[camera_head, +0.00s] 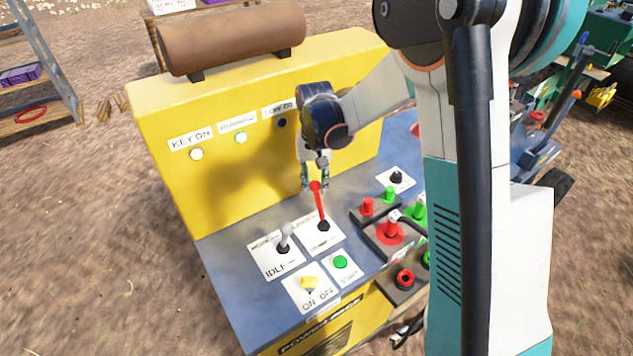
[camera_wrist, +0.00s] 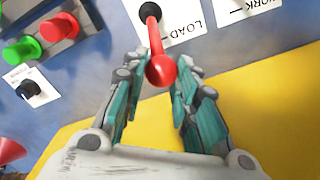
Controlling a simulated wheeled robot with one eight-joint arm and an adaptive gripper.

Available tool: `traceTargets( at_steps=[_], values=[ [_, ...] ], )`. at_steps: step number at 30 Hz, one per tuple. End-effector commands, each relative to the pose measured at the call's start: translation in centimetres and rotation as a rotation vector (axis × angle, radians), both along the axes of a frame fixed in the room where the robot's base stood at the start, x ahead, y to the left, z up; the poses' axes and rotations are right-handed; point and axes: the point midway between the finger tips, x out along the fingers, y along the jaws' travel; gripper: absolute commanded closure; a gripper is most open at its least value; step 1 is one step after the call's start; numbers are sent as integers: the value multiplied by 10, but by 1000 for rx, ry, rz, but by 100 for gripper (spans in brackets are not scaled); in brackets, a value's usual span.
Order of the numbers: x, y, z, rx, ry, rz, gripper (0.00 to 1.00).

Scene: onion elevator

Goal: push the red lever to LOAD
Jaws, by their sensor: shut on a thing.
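The red lever (camera_head: 320,205) rises from a white plate on the blue-grey panel, its knob leaning toward the yellow back wall. In the wrist view the lever (camera_wrist: 160,65) stands out from its black base, and LOAD is printed on its plate (camera_wrist: 182,25). My gripper (camera_head: 315,182) is at the lever's top, pointing down. In the wrist view its two teal fingers (camera_wrist: 158,92) are on either side of the red knob, shut on it. The exact finger contact is hard to see.
A grey lever (camera_head: 286,236) on a plate marked IDLE stands left of the red lever. A green START button (camera_head: 341,262) and a yellow ON/OFF knob (camera_head: 309,282) lie in front. Red and green buttons (camera_head: 389,230) crowd the right. The yellow back wall (camera_head: 230,115) rises behind.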

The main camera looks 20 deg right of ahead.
Motion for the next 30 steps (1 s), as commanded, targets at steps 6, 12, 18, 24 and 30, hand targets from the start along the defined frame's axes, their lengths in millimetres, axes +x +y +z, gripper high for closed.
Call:
traceTargets(
  at_steps=[6, 12, 18, 24, 30],
  values=[
    [6, 5, 0, 9, -14, 5, 62],
    [4, 4, 0, 7, -12, 4, 53],
    [3, 3, 0, 5, -10, 3, 53],
    [3, 3, 9, 4, -10, 3, 53],
    [2, 3, 45, 4, -10, 3, 53]
  ],
)
